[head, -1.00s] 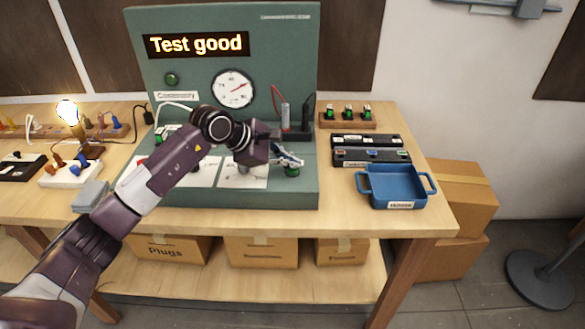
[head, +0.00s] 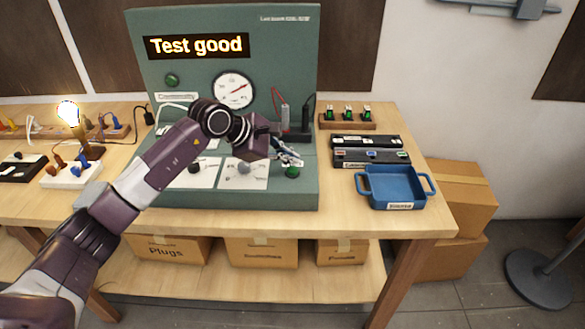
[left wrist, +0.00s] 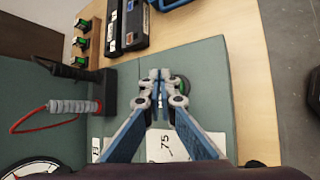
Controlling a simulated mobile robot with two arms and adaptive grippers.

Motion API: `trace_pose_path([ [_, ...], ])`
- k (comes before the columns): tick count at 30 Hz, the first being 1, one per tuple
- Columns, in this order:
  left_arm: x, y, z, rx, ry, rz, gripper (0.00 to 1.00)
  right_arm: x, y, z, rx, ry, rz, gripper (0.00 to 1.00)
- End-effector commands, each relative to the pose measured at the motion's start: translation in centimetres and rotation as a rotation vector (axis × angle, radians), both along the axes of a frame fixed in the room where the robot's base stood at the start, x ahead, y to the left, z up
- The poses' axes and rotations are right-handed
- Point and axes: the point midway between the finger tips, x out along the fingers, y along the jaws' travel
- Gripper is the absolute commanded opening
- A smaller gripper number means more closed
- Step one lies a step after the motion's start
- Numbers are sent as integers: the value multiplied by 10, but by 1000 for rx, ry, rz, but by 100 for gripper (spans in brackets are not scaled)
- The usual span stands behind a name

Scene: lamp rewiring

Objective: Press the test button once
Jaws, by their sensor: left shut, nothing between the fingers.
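The green test button (head: 292,172) sits at the front right of the green test bench (head: 225,199). The bench's display (head: 195,45) reads "Test good". My left gripper (head: 291,160) is shut and empty, just above and behind the button. In the left wrist view, the closed fingertips (left wrist: 158,76) are beside the button (left wrist: 181,85), which is partly hidden behind a finger. My right gripper is in neither view.
A red-leaded probe (left wrist: 73,106) and a black probe (left wrist: 62,69) stand in a holder behind the gripper. A blue tray (head: 398,204) and dark cases lie to the right. A lit bulb (head: 68,112) stands at the left.

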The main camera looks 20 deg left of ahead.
Motion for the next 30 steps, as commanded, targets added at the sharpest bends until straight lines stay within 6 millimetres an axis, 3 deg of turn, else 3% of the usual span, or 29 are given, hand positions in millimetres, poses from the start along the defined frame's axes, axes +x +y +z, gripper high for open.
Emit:
trace_pose_path([
  [14, 0, 0, 46, 1, -1, 0, 0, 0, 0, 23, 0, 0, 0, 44],
  [30, 0, 0, 47, 0, 0, 0, 0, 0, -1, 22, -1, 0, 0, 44],
])
